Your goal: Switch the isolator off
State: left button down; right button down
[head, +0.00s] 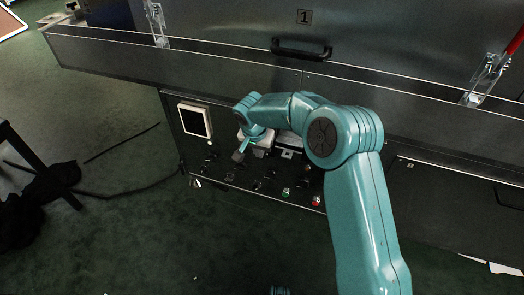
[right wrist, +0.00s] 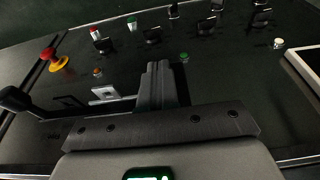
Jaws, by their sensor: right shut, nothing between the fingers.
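The dark control panel (head: 225,178) is on the low front of the machine. My right gripper (head: 238,157) is in front of it, fingers shut and empty; the closed fingers also show in the right wrist view (right wrist: 158,80). In that view a black rounded handle (right wrist: 14,98) stands out at the left edge, apart from the fingers. Several black switch knobs (right wrist: 152,36) lie beyond the fingertips. No readable label shows which control is the isolator. My right arm hides part of the panel in the head view. My left gripper is not in view.
A red-and-yellow mushroom button (right wrist: 54,60) is near the black handle. Red (head: 316,201) and green (head: 285,192) buttons sit low on the panel, a white-framed display (head: 195,120) at its left. A long ledge (head: 200,66) overhangs above. Dark cables (head: 125,193) lie on the floor.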

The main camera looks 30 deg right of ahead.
jog(key=shift+w+r, duration=0.1)
jog(key=shift+w, duration=0.05)
jog(key=shift+r+p, duration=0.5)
jog(key=shift+r, duration=0.25)
jog(key=p+v, duration=0.5)
jog(key=v, duration=1.1)
jog(key=shift+w+r, duration=0.1)
